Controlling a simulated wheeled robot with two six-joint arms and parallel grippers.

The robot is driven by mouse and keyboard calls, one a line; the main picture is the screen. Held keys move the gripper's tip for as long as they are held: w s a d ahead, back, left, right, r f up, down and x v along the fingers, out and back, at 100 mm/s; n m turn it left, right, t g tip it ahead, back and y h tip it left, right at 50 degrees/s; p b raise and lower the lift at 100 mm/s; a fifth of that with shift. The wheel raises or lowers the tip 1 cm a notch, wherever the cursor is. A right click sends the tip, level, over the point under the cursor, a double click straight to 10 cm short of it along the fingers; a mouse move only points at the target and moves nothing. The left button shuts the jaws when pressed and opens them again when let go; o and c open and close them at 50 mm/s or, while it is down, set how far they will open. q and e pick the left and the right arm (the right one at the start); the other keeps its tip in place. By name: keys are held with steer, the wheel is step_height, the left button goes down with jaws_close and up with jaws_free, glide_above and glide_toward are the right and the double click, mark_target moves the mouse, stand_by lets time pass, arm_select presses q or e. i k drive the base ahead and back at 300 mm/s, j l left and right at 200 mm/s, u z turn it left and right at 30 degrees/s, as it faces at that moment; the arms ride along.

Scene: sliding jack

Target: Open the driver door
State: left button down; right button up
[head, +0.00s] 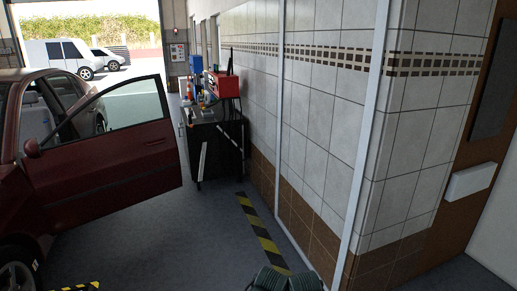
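A dark red car (12,190) stands at the left edge of the head view, cut off by the frame. Its front door (110,165) is swung wide open, out to the right. Neither of my grippers can be made out in this view.
A dark workbench (210,150) with a red box (228,86) stands beyond the door. A tiled wall (330,120) runs along the right. Grey floor (190,240) is open between car and wall. A dark ribbed object (285,280) at the bottom edge is unclear.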

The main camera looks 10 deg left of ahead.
mark_target(76, 183)
steer(key=i+j+u, duration=0.1)
steer(key=i+u, duration=0.35)
steer(key=i, duration=0.5)
steer(key=i+l+u, duration=0.2)
steer(key=i+u, duration=0.25)
steer(key=i, duration=0.5)
steer(key=i+j+z, duration=0.15)
steer(key=i, duration=0.3)
steer(key=i+j+z, duration=0.15)
steer(key=i, duration=0.35)
steer(key=i+j+z, duration=0.15)
steer(key=i, duration=0.3)
steer(key=i+j+z, duration=0.15)
steer(key=i, duration=0.3)
steer(key=i+j+z, duration=0.3)
steer(key=i+j, duration=0.15)
steer(key=j, duration=0.3)
steer(key=i+j+z, duration=0.1)
steer(key=j, duration=0.35)
steer(key=i, duration=0.1)
